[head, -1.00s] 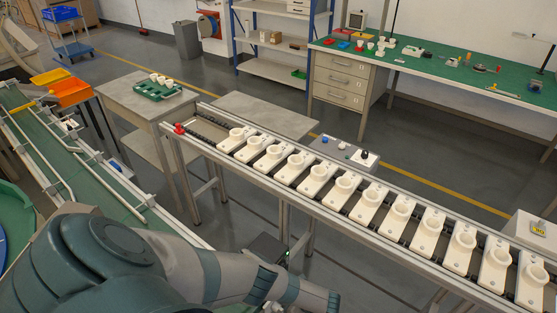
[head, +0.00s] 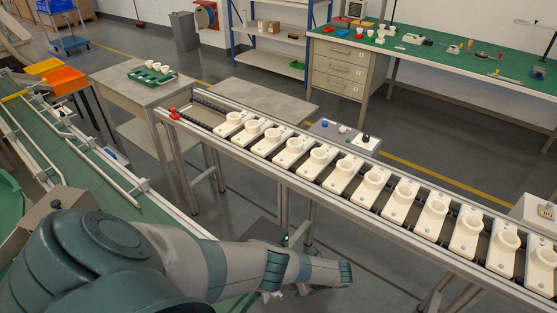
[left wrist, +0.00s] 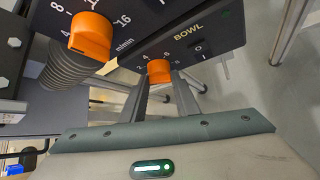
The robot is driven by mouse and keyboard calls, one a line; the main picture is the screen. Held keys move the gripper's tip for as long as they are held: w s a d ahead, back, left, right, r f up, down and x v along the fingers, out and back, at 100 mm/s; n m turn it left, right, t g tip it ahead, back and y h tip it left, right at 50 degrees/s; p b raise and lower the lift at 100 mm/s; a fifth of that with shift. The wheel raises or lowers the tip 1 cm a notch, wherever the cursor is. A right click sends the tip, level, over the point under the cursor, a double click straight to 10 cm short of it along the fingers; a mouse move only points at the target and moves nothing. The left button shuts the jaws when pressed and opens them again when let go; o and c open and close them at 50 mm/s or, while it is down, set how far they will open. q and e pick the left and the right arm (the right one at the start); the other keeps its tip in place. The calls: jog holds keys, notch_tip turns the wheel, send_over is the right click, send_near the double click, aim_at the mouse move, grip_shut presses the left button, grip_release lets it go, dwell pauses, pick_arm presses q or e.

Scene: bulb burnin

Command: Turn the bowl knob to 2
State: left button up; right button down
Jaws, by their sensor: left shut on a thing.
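In the left wrist view, the orange bowl knob (left wrist: 159,71) sits on a dark panel marked BOWL (left wrist: 188,42), with small white numbers around its upper side. The fingers of my left gripper (left wrist: 160,86) reach up to the knob, one on each side, and are shut on it. I cannot read which number the knob points to. A larger orange knob (left wrist: 91,37), with a scale marked 8, 16 and min, is on the panel to the upper left. In the head view my left arm crosses the bottom; the knobs do not show there. My right gripper is in neither view.
A conveyor with a row of white socket holders (head: 318,158) runs across the head view. A green belt (head: 85,165) lies at the left. A ribbed grey hose (left wrist: 77,75) hangs near the larger knob. A green-topped bench (head: 430,65) stands at the back.

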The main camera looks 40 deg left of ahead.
pick_arm(q)
jog(key=o, duration=1)
jog(key=shift+o, duration=0.2)
jog(key=v, duration=1.7)
jog(key=shift+w, duration=0.2)
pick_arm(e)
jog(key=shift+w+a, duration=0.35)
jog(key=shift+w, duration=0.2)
pick_arm(q)
jog(key=shift+d+r, duration=0.15)
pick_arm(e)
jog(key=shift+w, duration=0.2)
